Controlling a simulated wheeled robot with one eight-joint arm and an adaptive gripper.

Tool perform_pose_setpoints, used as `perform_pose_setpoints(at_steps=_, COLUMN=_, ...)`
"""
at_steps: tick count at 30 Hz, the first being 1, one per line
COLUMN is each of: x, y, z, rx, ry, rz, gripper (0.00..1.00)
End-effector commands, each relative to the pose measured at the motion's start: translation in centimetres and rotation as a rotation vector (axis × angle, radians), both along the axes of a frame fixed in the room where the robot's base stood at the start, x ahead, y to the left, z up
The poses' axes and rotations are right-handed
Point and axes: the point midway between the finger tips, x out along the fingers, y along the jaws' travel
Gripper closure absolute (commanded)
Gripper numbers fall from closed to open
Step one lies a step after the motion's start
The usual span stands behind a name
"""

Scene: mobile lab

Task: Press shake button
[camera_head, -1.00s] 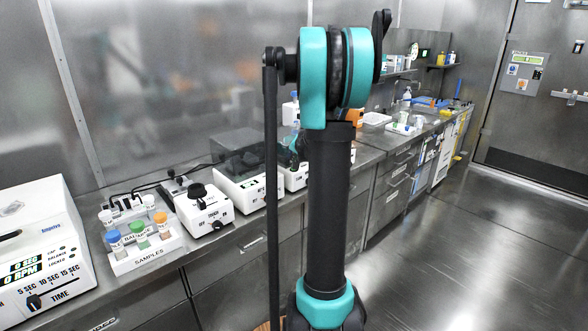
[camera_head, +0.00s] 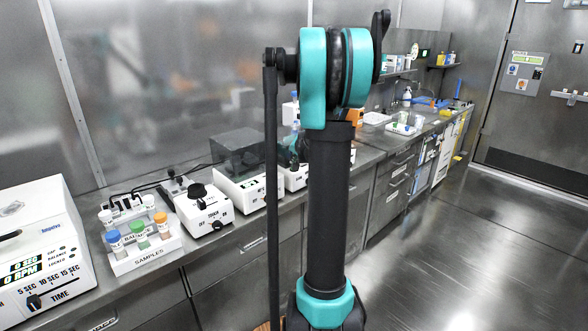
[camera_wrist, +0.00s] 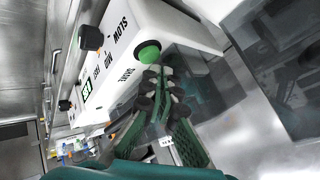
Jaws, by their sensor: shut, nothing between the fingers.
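The green shake button (camera_wrist: 149,52) stands out from the front of a white device (camera_wrist: 180,25) in the wrist view. In the camera_head view, my arm hides much of the bench there, and the button cannot be made out.
A dark-covered unit (camera_head: 240,152) stands on the bench, with a knobbed white device (camera_head: 205,212) to its left. A samples rack (camera_head: 145,257) with coloured caps and a white centrifuge-like box (camera_head: 35,235) stand further left. Floor (camera_head: 440,240) to the right is clear.

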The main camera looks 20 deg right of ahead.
Motion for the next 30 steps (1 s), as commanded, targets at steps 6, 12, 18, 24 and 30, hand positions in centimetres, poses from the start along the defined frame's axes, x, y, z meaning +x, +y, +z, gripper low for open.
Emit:
perform_pose_setpoints(at_steps=6, x=0.0, y=0.01, z=-0.42, rx=0.0, ry=0.0, rz=0.0, gripper=1.0)
perform_pose_setpoints(at_steps=12, x=-0.01, y=0.0, z=-0.43, rx=0.0, ry=0.0, rz=0.0, gripper=1.0)
perform_pose_setpoints(at_steps=18, x=-0.01, y=0.01, z=-0.53, rx=0.0, ry=0.0, rz=0.0, gripper=1.0)
perform_pose_setpoints(at_steps=24, x=-0.02, y=0.0, z=-0.75, rx=0.0, ry=0.0, rz=0.0, gripper=1.0)
perform_pose_setpoints(at_steps=30, x=-0.01, y=0.01, z=-0.97, rx=0.0, ry=0.0, rz=0.0, gripper=1.0)
